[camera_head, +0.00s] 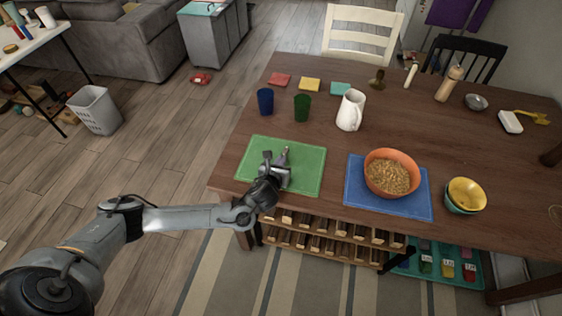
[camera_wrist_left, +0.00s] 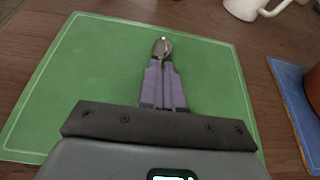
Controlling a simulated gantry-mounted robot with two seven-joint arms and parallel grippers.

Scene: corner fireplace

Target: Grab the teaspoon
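The teaspoon (camera_wrist_left: 162,48) shows as a shiny metal bowl just past my left gripper's fingertips in the left wrist view, over the green placemat (camera_wrist_left: 105,80). Its handle is hidden between the fingers. My left gripper (camera_wrist_left: 161,68) has its purple fingers close together, shut on the teaspoon. In the head view my left gripper (camera_head: 280,164) is low over the right half of the green placemat (camera_head: 252,158). The spoon tip (camera_head: 286,150) pokes out at its far side. I cannot tell whether the spoon touches the mat. My right gripper is not in view.
A blue cup (camera_head: 265,101) and a green cup (camera_head: 302,107) stand behind the mat, with a white pitcher (camera_head: 350,112) to their right. An orange bowl (camera_head: 391,155) of cereal stands on a blue placemat (camera_head: 362,195). Stacked bowls (camera_head: 464,195) stand farther right.

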